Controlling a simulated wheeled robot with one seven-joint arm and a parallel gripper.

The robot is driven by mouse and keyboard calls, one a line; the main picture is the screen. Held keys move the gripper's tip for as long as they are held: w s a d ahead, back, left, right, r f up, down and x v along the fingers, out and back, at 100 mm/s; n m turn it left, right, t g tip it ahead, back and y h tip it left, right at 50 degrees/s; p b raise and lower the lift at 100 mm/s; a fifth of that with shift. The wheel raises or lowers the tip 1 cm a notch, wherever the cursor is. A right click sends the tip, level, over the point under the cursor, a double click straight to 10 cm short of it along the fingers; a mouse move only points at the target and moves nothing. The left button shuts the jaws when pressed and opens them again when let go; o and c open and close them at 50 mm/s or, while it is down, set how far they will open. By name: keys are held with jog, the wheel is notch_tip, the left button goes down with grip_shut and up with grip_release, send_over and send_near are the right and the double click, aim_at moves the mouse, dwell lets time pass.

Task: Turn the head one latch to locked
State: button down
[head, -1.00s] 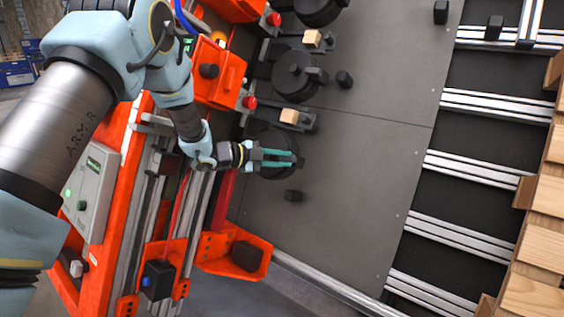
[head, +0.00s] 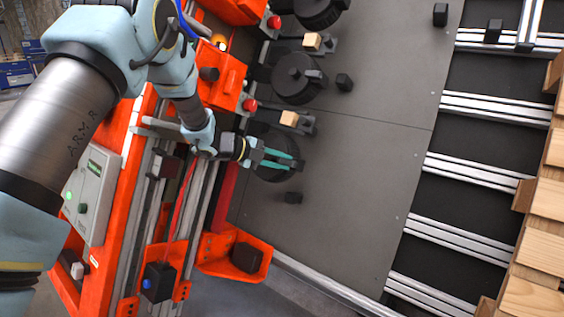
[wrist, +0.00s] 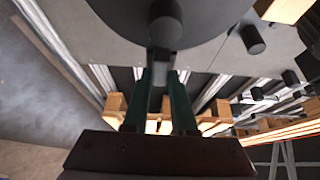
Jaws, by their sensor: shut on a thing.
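The latch my gripper is at is a round black disc (head: 276,144) with a dark lever (wrist: 160,60) across it, nearest the lower end of the row on the dark plate. In the head view, my gripper (head: 294,163) reaches over the disc from the left, its teal fingers pointing right and slightly down. In the wrist view, its two fingers are shut on the lever, one on each side, below the disc (wrist: 205,15). In the head view the fingers hide most of the lever.
The grey plate (head: 370,170) to the right is mostly clear.

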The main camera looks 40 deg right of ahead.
jog(key=c, duration=0.7)
grip_release()
jog(key=v, duration=1)
jog(key=shift+w+a, duration=0.1)
jog(key=shift+a, duration=0.25)
